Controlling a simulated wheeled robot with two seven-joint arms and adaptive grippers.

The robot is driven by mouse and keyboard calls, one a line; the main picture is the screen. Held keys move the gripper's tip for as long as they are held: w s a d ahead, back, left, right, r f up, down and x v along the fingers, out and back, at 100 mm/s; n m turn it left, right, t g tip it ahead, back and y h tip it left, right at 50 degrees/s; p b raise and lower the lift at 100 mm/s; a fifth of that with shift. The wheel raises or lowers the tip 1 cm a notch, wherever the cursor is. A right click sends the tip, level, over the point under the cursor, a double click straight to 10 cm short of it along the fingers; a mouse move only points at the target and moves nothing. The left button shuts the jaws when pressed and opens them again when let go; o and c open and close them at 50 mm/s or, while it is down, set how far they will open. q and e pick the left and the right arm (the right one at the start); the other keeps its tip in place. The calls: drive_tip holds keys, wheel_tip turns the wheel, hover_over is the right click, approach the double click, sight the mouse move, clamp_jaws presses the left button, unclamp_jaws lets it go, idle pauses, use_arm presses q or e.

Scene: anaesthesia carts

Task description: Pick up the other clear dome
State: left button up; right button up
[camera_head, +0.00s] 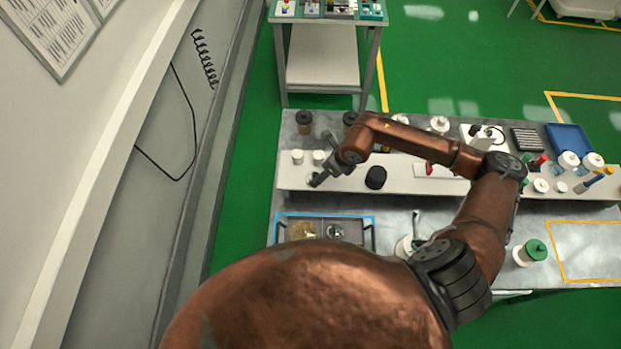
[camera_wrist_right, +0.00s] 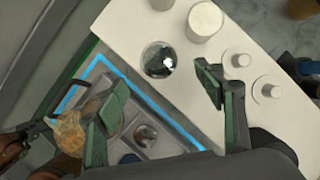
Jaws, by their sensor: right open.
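One clear dome (camera_wrist_right: 159,60) sits on the white shelf, seen in the right wrist view. It lies just beyond the gap between the fingers of my right gripper (camera_wrist_right: 162,84), which is open and empty. In the head view my right gripper (camera_head: 318,180) is over the left end of the shelf (camera_head: 345,182) and largely hides the area around that dome. Another clear dome (camera_head: 335,231) rests in the right part of the dark tray (camera_head: 357,229); it also shows in the right wrist view (camera_wrist_right: 146,136). My left gripper is not in view.
White cylinders (camera_wrist_right: 205,20) stand close beside the shelf dome. A black round knob (camera_head: 376,177) is right of my right gripper. A gold crumpled item (camera_head: 302,230) lies in the tray's left part. Blue tape borders the tray. A green-capped jar (camera_head: 536,250) stands at right.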

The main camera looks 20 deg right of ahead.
drive_tip(key=shift+w+a+f, duration=0.1)
drive_tip(key=shift+a+f, duration=0.05)
drive_tip(key=shift+f, duration=0.2)
drive_tip(key=p+x, duration=0.2)
drive_tip(key=x, duration=0.2)
drive_tip(key=shift+f, duration=0.2)
drive_tip(key=shift+a+f, duration=0.1)
drive_tip(key=shift+f, duration=0.3)
drive_tip(key=shift+c, duration=0.3)
drive_tip(key=shift+c, duration=0.8)
drive_tip(key=c, duration=1)
drive_tip(key=shift+r, duration=0.1)
